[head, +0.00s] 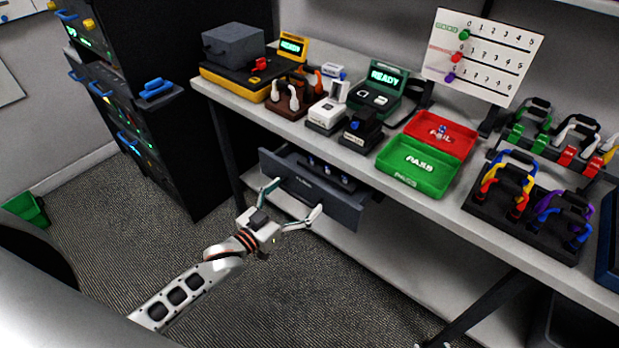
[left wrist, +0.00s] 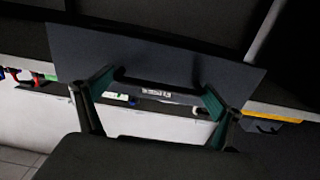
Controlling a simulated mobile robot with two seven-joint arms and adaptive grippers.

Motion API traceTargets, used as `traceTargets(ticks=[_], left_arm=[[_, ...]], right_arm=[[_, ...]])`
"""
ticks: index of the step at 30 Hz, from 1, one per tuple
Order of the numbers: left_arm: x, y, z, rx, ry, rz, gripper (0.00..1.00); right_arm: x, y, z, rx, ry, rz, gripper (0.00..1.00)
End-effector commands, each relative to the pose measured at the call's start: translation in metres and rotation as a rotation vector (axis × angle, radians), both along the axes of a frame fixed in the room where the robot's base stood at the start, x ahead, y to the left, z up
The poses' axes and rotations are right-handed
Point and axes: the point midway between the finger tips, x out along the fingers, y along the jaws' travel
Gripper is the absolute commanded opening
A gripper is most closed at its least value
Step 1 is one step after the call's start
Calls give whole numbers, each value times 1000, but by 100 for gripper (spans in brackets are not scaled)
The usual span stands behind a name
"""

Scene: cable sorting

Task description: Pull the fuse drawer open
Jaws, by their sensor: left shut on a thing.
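The fuse drawer (head: 340,207) hangs under the workbench and stands out from it, with its inside and several small fuses (head: 312,161) showing. My left gripper (head: 296,197) is at the drawer's front, its two fingers spread wide. In the left wrist view, the fingers (left wrist: 158,80) sit at either end of the dark drawer handle (left wrist: 160,86), shut on it. The drawer front (left wrist: 150,50) fills the upper middle there, with a small label below the handle. The exact finger contact is dark and hard to see. My right gripper is not in view.
The workbench (head: 232,98) carries several devices, a red tray (head: 455,134), a green tray (head: 412,182) and cable racks (head: 490,208). A dark cabinet (head: 180,140) stands left of the bench. The floor (head: 330,290) before the drawer is clear.

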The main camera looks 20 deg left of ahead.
Motion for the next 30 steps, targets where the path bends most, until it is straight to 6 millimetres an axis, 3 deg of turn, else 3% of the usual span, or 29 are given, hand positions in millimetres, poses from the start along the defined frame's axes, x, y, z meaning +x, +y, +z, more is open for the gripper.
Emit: traceTargets(ticks=[6, 13, 19, 30], left_arm=[[-51, 17, 4, -4, 3, -2, 55], [-87, 29, 2, -5, 2, -3, 55], [-101, 35, 2, -6, -1, -3, 55], [-105, 36, 1, -6, -3, -3, 55]], right_arm=[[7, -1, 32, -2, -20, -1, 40], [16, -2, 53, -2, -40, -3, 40], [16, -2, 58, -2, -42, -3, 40], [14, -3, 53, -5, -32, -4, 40]])
